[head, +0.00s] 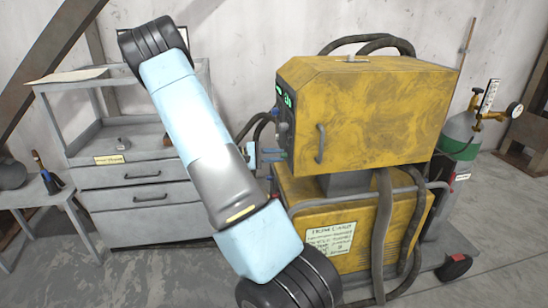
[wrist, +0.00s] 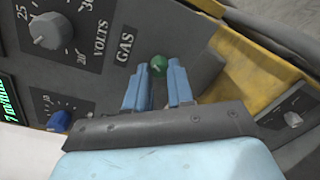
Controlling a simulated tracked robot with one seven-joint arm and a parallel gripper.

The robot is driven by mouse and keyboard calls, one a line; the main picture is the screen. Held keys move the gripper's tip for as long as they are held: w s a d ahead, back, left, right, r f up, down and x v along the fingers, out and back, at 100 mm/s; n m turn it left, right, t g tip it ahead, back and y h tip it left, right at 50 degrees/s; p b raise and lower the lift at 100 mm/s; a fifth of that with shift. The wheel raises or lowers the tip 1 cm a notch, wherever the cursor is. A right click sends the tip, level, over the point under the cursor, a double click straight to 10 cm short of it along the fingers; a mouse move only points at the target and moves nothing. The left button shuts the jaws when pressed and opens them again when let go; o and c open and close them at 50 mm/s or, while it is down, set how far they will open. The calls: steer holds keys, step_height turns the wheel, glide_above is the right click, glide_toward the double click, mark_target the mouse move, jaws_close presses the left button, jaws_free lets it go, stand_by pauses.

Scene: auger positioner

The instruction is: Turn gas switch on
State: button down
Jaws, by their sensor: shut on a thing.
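The gas switch (wrist: 158,65) shows in the wrist view as a green, round-tipped lever beside the "GAS" label (wrist: 124,48) on the grey control panel. My gripper (wrist: 157,78) has its two blue fingers on either side of the switch and is shut on it. The green tip sticks out just beyond the fingertips. The lower part of the switch is hidden between the fingers, so I cannot tell its on or off position. In the head view my gripper (head: 270,153) is at the panel side of the yellow welding machine (head: 375,110); the switch cannot be made out there.
The panel also holds a grey volts dial (wrist: 50,32), a blue knob (wrist: 58,121) and a small switch (wrist: 292,118) at the right. Thick hoses (head: 382,235) hang along the machine. A grey drawer cabinet (head: 140,190) stands at left, a gas cylinder (head: 460,135) at right.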

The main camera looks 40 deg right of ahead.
steer(key=m, duration=0.4)
steer(key=shift+r+m+t, duration=0.1)
steer(key=shift+m+t, duration=0.2)
steer(key=shift+m, duration=0.3)
steer(key=shift+s, duration=0.1)
steer(key=c, duration=1)
jaws_free()
steer(key=shift+a, duration=0.1)
steer(key=v, duration=1.3)
steer(key=shift+w+a+f, duration=0.3)
